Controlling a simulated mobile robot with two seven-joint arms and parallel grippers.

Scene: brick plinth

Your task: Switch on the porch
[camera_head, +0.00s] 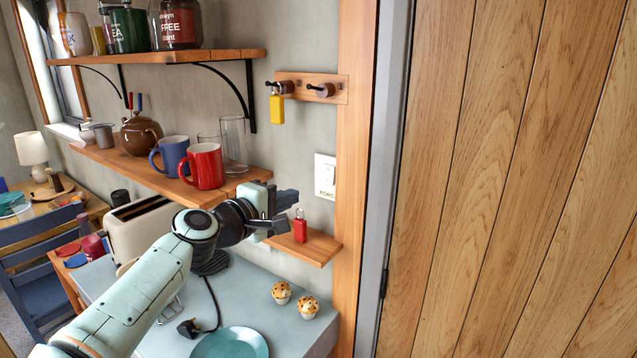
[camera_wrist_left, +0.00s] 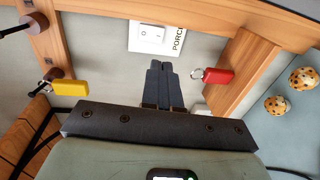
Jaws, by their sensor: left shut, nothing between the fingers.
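The porch switch (camera_head: 328,169) is a white rocker plate on the wall left of the wooden door frame, with a partly hidden label reading "PORC". It also shows in the left wrist view (camera_wrist_left: 152,36), with its lettered label (camera_wrist_left: 178,40) beside the rocker. My left gripper (camera_head: 288,203) is shut and empty, below and left of the plate in the head view. In the left wrist view its closed fingers (camera_wrist_left: 160,78) point towards the plate, with a gap in the picture between tips and plate. My right gripper is not in view.
A red key tag (camera_head: 300,229) is by the small wooden shelf (camera_head: 322,246), close to my fingers. A yellow tag (camera_head: 277,108) hangs from a peg rail (camera_head: 335,89) above. A red mug (camera_head: 205,166) and glasses stand on the shelf left. Muffins (camera_head: 281,293) sit below.

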